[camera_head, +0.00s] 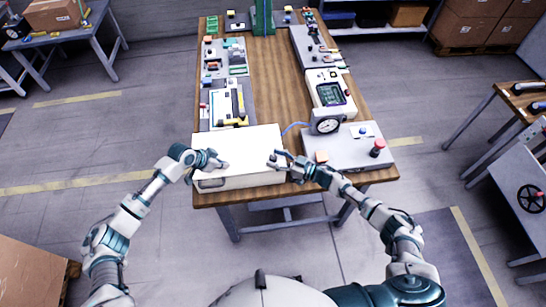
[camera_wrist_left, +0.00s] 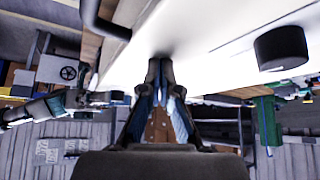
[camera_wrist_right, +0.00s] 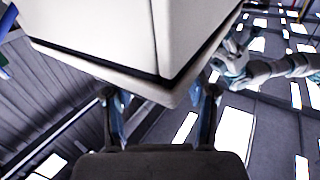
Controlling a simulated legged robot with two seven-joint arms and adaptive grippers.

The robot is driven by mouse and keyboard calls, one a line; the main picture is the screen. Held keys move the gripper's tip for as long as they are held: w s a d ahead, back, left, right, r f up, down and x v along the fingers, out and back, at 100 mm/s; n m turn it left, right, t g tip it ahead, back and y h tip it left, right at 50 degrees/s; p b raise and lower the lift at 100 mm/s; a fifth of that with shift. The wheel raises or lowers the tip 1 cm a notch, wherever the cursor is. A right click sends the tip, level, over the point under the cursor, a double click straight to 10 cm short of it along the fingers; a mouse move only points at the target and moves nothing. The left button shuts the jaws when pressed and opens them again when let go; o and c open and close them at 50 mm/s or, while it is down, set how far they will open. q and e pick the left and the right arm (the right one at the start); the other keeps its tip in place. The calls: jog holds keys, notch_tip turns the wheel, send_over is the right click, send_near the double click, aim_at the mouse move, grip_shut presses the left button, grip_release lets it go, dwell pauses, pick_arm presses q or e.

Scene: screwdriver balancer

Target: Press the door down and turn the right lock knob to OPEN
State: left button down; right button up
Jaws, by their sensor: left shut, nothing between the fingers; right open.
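The white box with its pale door (camera_head: 237,150) sits at the near left of the table. My left gripper (camera_head: 226,165) is shut and empty, its tips at the door; in the left wrist view the tips (camera_wrist_left: 160,62) appear to touch the white surface. A black round knob (camera_wrist_left: 281,48) stands on that surface, and a smaller dark knob (camera_wrist_left: 118,97) shows at its far side near my right gripper. My right gripper (camera_head: 275,158) is open at the box's right side. In the right wrist view the box corner (camera_wrist_right: 165,85) lies beyond its spread fingers (camera_wrist_right: 160,93); no knob shows there.
A grey panel (camera_head: 345,155) with a red button (camera_head: 378,147) and a round gauge (camera_head: 328,124) stands right of the box. A dark bent handle (camera_wrist_left: 103,22) shows in the left wrist view. Bare wood (camera_head: 267,75) runs along the table's middle.

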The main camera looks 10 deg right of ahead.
pick_arm(q)
jog(key=shift+s+f, duration=0.25)
jog(key=shift+f, duration=0.15)
pick_arm(e)
jog(key=v, duration=1)
jog(key=shift+s+d, duration=0.2)
jog(key=shift+d, duration=0.15)
pick_arm(q)
jog(key=shift+r, duration=0.15)
jog(key=r+p, duration=0.4)
jog(key=r, duration=0.1)
jog(key=r+p, duration=0.2)
jog(key=shift+w+r+p, duration=0.25)
jog(key=shift+p, duration=0.15)
jog(key=shift+f, duration=0.1)
pick_arm(e)
notch_tip(320, 180, up, 7)
jog(key=shift+f, duration=0.2)
jog(key=shift+w, duration=0.1)
